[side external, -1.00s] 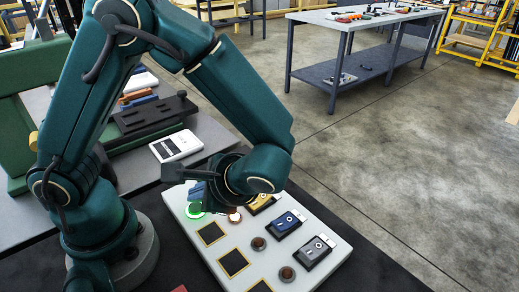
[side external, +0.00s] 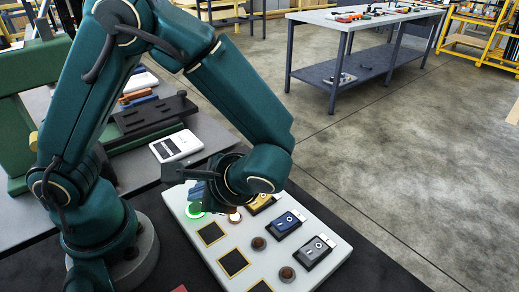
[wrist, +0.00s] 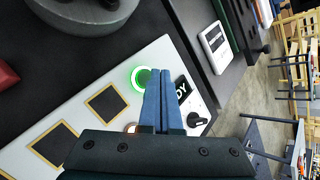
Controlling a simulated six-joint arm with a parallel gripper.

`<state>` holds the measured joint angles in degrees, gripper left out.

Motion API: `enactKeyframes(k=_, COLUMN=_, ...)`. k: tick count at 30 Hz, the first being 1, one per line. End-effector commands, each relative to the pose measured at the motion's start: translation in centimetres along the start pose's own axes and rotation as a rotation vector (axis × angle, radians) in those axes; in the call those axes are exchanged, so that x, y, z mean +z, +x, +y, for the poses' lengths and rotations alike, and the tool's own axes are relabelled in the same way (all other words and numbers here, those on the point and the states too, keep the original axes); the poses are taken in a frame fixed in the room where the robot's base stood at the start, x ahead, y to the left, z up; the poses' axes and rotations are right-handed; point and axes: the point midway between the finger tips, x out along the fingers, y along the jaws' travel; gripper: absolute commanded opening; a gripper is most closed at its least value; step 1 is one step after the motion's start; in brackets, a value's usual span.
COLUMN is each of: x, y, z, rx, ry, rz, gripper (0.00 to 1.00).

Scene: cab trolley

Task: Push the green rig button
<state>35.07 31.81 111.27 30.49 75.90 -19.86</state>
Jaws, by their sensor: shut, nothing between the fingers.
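The green rig button (side external: 194,211) has a glowing green ring and sits at the far left corner of a pale panel (side external: 205,260). In the wrist view the green button (wrist: 139,80) lies just left of my fingertips, its right edge close to or partly behind them. My gripper (side external: 197,190) is shut and empty, its blue fingers pointing down over that corner. In the wrist view my gripper (wrist: 161,72) shows both fingers side by side. I cannot tell whether the tips touch the button.
A second, orange-lit button (side external: 234,216) is beside the green one. A yellow switch unit (side external: 261,203), a blue one (side external: 285,224) and a grey one (side external: 313,252) line the panel's right side. Yellow-framed dark squares (side external: 211,233) lie on its left. A white device (side external: 176,146) lies behind.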

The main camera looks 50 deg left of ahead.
Motion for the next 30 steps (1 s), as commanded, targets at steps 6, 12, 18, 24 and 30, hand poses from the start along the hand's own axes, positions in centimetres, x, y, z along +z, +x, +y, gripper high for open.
enactKeyframes(k=6, x=0.00, y=0.00, z=0.00, rx=0.000, ry=0.000, rz=0.000, gripper=0.00)
enactKeyframes(k=12, x=0.00, y=0.00, z=0.00, rx=0.000, ry=0.000, rz=0.000, gripper=0.00)
enactKeyframes(k=18, x=-0.08, y=0.12, z=0.09, rx=0.000, ry=0.000, rz=-0.001, gripper=0.00)
enactKeyframes(k=24, x=-0.40, y=0.57, z=0.41, rx=-0.001, ry=0.001, rz=-0.001, gripper=0.00)
enactKeyframes(k=30, x=-0.46, y=0.63, z=0.46, rx=0.000, ry=0.000, rz=0.000, gripper=0.00)
